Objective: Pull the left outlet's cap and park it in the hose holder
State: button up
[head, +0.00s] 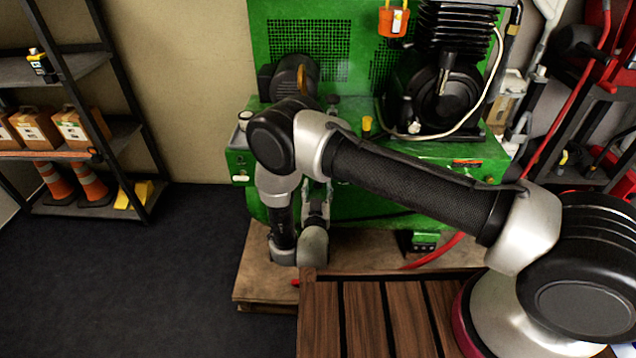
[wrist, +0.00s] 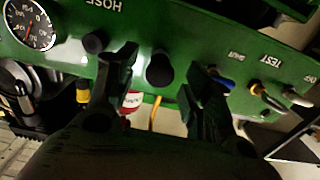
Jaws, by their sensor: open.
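In the wrist view a dark rounded cap-like piece (wrist: 160,70) stands out from the green panel (wrist: 203,53). My gripper (wrist: 163,76) is open, with one finger on each side of this piece; I cannot tell whether either finger touches it. A smaller black stub (wrist: 95,43) sits on the panel near the upside-down HOSE lettering (wrist: 103,4), left of my left-hand finger. The frames do not show clearly which of these is the outlet's cap or the hose holder. In the head view my arm hides my fingertips.
The wrist view shows a gauge (wrist: 28,25), a red-and-white tag (wrist: 131,101), a yellow fitting (wrist: 83,92) and switches (wrist: 297,96) by upside-down TEST lettering. In the head view the green compressor (head: 470,160) stands on a wooden pallet (head: 252,272); shelves (head: 75,65) are left, with open floor between.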

aim_at(318, 186)
jog(key=shift+w, duration=1.2)
jog(key=shift+c, duration=0.4)
grip_shut()
jog(key=shift+s, duration=0.15)
jog(key=shift+s, duration=2.9)
